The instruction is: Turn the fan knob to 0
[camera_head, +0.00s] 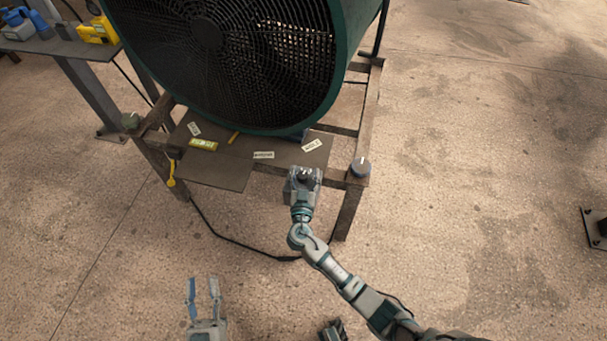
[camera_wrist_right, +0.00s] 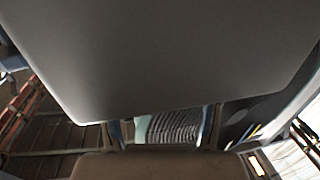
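The large round fan (camera_head: 208,35) with a dark grille and green housing sits on a brown metal stand. A round grey-blue knob (camera_head: 361,168) with a pale mark on top is at the stand's front right corner; its setting is too small to read. My right gripper (camera_head: 304,175) is at the stand's front edge, left of this knob and apart from it. A dark shape shows between its fingers; I cannot tell whether it grips anything. In the right wrist view a grey surface (camera_wrist_right: 170,60) fills most of the picture. My left gripper (camera_head: 203,285) is open and empty, low in front.
The stand's front plate (camera_head: 225,172) bears several small labels. A greenish knob-like part (camera_head: 131,120) is at the stand's left corner, and a yellow tag (camera_head: 171,175) hangs below. A side table (camera_head: 60,46) with yellow and blue items is at upper left. The floor right is mostly clear.

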